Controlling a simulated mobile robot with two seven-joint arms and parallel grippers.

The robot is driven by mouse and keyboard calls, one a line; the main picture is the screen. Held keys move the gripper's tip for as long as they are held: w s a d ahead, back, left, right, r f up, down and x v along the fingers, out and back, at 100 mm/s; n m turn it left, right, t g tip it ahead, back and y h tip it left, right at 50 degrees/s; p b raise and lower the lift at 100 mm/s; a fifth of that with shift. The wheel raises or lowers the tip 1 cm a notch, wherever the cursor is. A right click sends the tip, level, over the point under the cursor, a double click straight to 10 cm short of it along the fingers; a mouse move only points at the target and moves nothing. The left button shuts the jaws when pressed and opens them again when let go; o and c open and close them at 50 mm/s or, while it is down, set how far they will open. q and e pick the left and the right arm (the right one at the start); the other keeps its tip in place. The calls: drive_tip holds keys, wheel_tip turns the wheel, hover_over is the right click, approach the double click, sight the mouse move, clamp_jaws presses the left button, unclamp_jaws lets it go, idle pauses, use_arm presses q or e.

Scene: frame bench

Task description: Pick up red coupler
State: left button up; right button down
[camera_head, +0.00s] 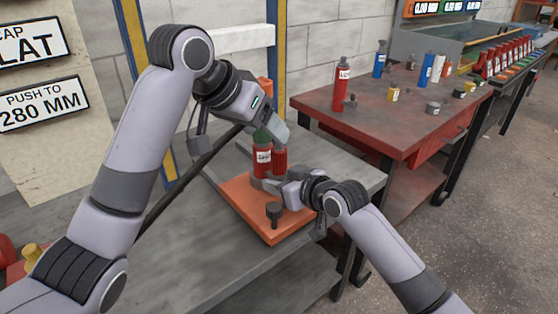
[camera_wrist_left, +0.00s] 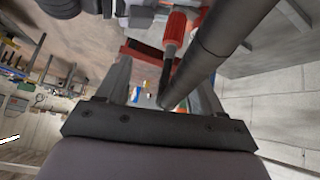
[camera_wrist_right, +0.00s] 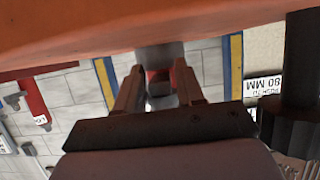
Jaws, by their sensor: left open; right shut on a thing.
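Two red cylinders stand close together at the back of an orange board (camera_head: 248,208). The left one (camera_head: 262,160) has a white label and a dark green top; the right one (camera_head: 281,160) is plainer. I cannot tell for sure which is the red coupler. My left gripper (camera_head: 275,132) is open just above them. A red part (camera_wrist_left: 178,27) and a dark tube (camera_wrist_left: 205,50) show in the left wrist view. My right gripper (camera_head: 268,184) is low over the board, shut on a grey fitting (camera_wrist_right: 160,52) near the cylinders' base. Its jaws partly hide the fitting.
A dark knob (camera_head: 274,212) stands on the board's front part. The grey bench (camera_head: 215,250) is bare in front. A red table (camera_head: 400,125) at the right holds a red bottle (camera_head: 341,85), a blue bottle (camera_head: 380,60) and several small parts.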

use_arm(q)
wheel_tip(320, 180, up, 2)
drive_tip(key=d+n+y, duration=0.3)
drive_tip(key=n, duration=0.1)
drive_tip(key=n+y, duration=0.2)
hover_over(279, 157)
drive_tip(key=s, duration=0.2)
wheel_tip(279, 157, down, 4)
drive_tip(key=shift+t, duration=0.3)
drive_tip(key=shift+x, duration=2.85)
drive_tip(key=shift+a, duration=0.25)
drive_tip(key=shift+c, duration=0.4)
clamp_jaws()
drive_tip(key=shift+r, duration=0.1)
drive_tip(key=shift+r, duration=0.1)
